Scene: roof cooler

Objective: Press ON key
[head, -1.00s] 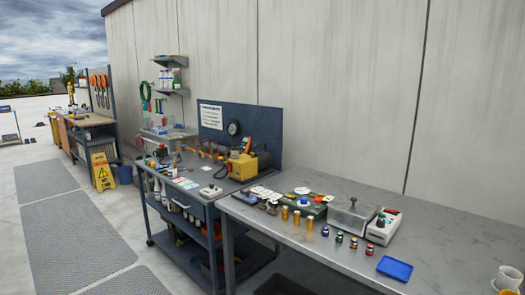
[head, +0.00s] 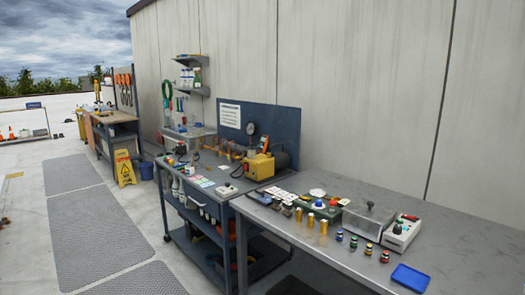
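No key with a readable ON label shows. A smaller white box (head: 227,191) with a dark knob or button on top sits on the front of the blue cart (head: 213,205). Its markings are too small to read. Neither of my grippers is in view.
A silver lidded box (head: 370,224), several small capped jars (head: 353,242) and a blue tray (head: 411,278) stand on the table. A yellow pump (head: 259,167) is on the cart. A yellow caution sign (head: 124,168) stands on the floor. The matted walkway (head: 95,225) at left is clear.

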